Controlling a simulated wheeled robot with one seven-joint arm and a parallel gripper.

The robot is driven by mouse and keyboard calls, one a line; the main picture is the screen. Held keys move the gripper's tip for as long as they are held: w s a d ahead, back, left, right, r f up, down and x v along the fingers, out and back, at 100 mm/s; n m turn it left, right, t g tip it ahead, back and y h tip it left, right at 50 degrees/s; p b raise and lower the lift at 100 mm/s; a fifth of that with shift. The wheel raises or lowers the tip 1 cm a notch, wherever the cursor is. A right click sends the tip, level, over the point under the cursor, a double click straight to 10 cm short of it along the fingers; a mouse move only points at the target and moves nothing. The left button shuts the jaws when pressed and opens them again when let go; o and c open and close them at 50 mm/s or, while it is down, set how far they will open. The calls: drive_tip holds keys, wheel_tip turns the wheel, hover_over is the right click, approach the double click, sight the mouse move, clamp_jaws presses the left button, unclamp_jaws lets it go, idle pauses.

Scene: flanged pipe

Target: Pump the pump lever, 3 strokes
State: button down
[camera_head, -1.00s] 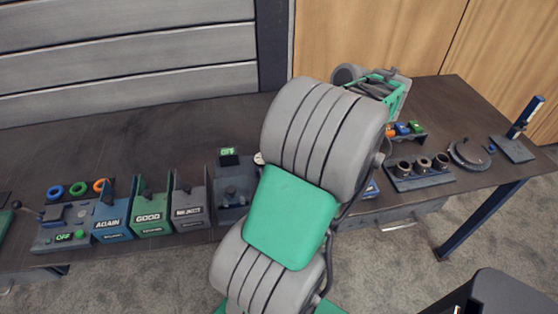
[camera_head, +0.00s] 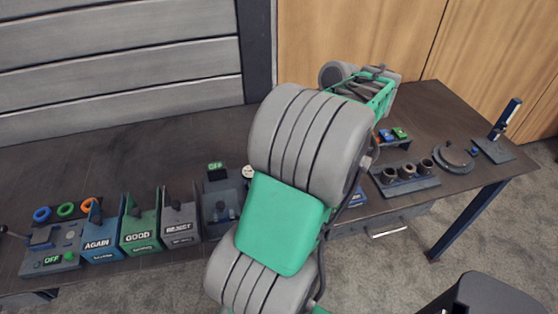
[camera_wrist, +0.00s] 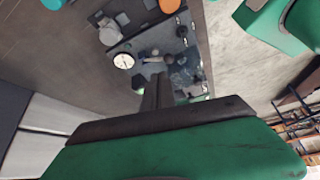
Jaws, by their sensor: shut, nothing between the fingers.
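My gripper (camera_wrist: 158,82) shows in the wrist view as dark fingers shut together, with nothing between them. Its tips point at a dark plate carrying a white round gauge (camera_wrist: 123,61) and small fittings; whether they touch anything there I cannot tell. A blue upright bar (camera_head: 507,118) stands on a flat plate at the table's right end. I cannot tell for certain which part is the pump lever.
On the dark table (camera_head: 100,150), blue, green and grey bins (camera_head: 140,230) stand at the left front. A block with several dark cups (camera_head: 408,174) and a round flange-like disc (camera_head: 454,157) lie to the right. The table's back left is clear.

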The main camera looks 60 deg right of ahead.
drive_tip(key=w+a+m+g+h, duration=0.1)
drive_tip(key=w+a+m+g, duration=0.15)
drive_tip(key=w+a, duration=1.35)
drive_tip(key=s+a+f+m+h, duration=0.1)
drive_tip(key=s+a+m, duration=0.1)
drive_tip(key=a, duration=0.6)
drive_tip(key=s+a+f+m+t+h, duration=0.1)
drive_tip(key=s+a+m, duration=0.1)
drive_tip(key=a, duration=0.7)
drive_tip(key=shift+s+f, duration=0.25)
drive_tip(key=shift+s, duration=0.5)
drive_tip(key=shift+a, duration=0.1)
